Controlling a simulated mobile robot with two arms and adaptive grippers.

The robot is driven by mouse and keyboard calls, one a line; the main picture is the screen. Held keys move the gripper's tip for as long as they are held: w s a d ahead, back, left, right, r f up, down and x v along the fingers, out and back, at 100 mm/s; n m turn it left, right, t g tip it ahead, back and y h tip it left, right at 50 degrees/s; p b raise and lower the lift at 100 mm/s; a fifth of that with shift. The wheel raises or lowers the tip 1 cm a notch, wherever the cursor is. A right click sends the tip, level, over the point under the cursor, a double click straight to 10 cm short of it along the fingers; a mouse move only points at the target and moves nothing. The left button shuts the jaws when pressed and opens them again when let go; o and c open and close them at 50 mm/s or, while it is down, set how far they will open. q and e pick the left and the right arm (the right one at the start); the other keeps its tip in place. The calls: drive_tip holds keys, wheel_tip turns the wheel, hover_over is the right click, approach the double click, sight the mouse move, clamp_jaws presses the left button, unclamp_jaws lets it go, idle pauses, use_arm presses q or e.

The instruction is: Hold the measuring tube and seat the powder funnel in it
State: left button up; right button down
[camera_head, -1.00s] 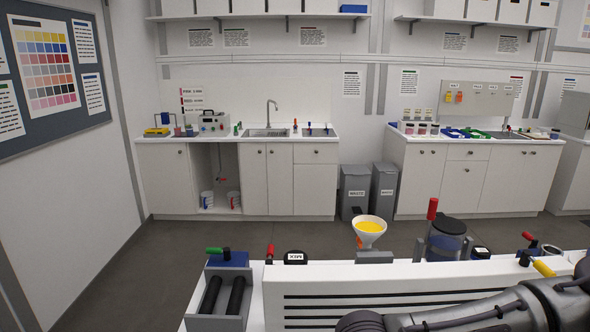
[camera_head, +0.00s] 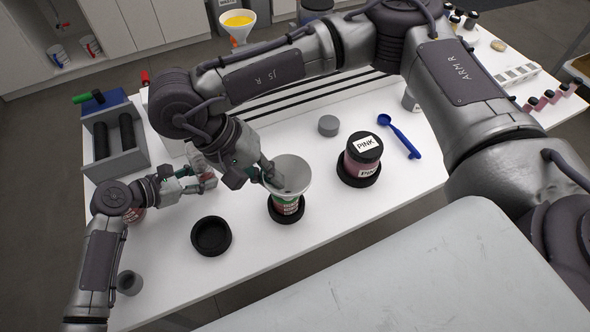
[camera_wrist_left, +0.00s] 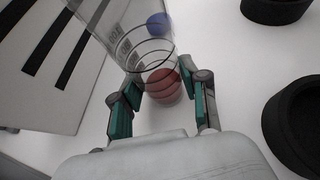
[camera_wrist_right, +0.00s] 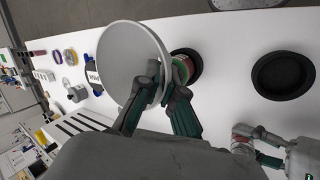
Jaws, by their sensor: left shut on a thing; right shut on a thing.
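The measuring tube (camera_head: 207,172) is clear, and in the left wrist view it shows black rings (camera_wrist_left: 150,45). My left gripper (camera_head: 190,183) is shut on it, left of the funnel. The powder funnel (camera_head: 293,173) is pale grey with a wide mouth. My right gripper (camera_head: 270,178) is shut on it. In the right wrist view the funnel (camera_wrist_right: 128,62) is between the fingers (camera_wrist_right: 165,88). In the head view the funnel overlaps a green-and-red labelled jar (camera_head: 287,207) standing in a black ring. Funnel and tube are apart. The funnel's stem is hidden.
An empty black ring holder (camera_head: 211,236) stands in front. A black-lidded PINK jar (camera_head: 362,152), a grey cap (camera_head: 328,125) and a blue scoop (camera_head: 399,136) are to the right. A grey roller rack (camera_head: 113,145) is at the left. The front table strip is mostly clear.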

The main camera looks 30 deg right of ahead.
drive_tip(key=w+a+r+m+t+y, duration=0.1)
drive_tip(key=w+m+y, duration=0.3)
drive_tip(key=m, duration=0.6)
drive_tip(key=w+a+r+m+t+y, duration=0.1)
drive_tip(key=w+a+r+m+y, duration=0.2)
drive_tip(key=w+m, duration=0.4)
drive_tip(key=w+a+r+m+t+y, duration=0.1)
drive_tip(key=w+a+r+m+y, duration=0.1)
drive_tip(key=m, duration=1.2)
drive_tip(key=w+a+y, duration=0.1)
drive_tip(key=w+y, duration=0.1)
drive_tip(key=w, duration=0.1)
drive_tip(key=shift+w+a+m+y, duration=0.25)
drive_tip(key=shift+w+m+y, duration=0.05)
drive_tip(key=shift+w+m, duration=0.1)
drive_tip(key=shift+f, duration=0.15)
drive_tip(key=shift+f, duration=1.7)
drive_tip(key=shift+f, duration=0.7)
drive_tip(key=shift+f, duration=0.3)
drive_tip(key=shift+f, duration=0.2)
drive_tip(key=shift+f, duration=0.25)
